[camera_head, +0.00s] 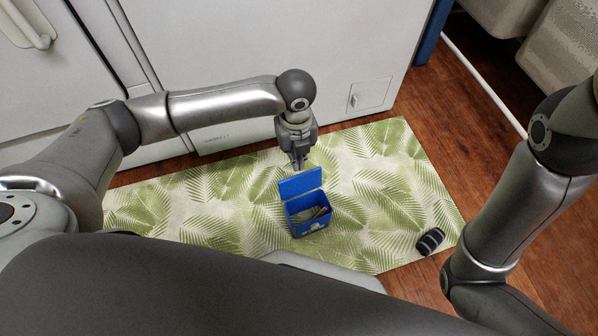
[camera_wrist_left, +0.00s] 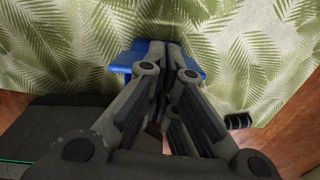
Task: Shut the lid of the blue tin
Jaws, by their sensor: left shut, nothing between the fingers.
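The blue tin (camera_head: 308,222) stands on the leaf-patterned mat with its lid (camera_head: 300,183) raised at the back, on the side toward the white cabinet. Something pale brown lies inside it. My left gripper (camera_head: 297,166) is shut and empty just behind the raised lid; I cannot tell whether it touches it. In the left wrist view the shut fingers (camera_wrist_left: 172,48) lie across the blue lid (camera_wrist_left: 122,64) and hide most of the tin. My right arm shows at the right of the head view, but its gripper is out of view.
The leaf-patterned mat (camera_head: 380,180) lies on a wooden floor (camera_head: 462,130). A dark striped object (camera_head: 430,241) lies at its right edge and also shows in the left wrist view (camera_wrist_left: 238,121). A white cabinet (camera_head: 270,40) stands close behind my left gripper. The mat around the tin is clear.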

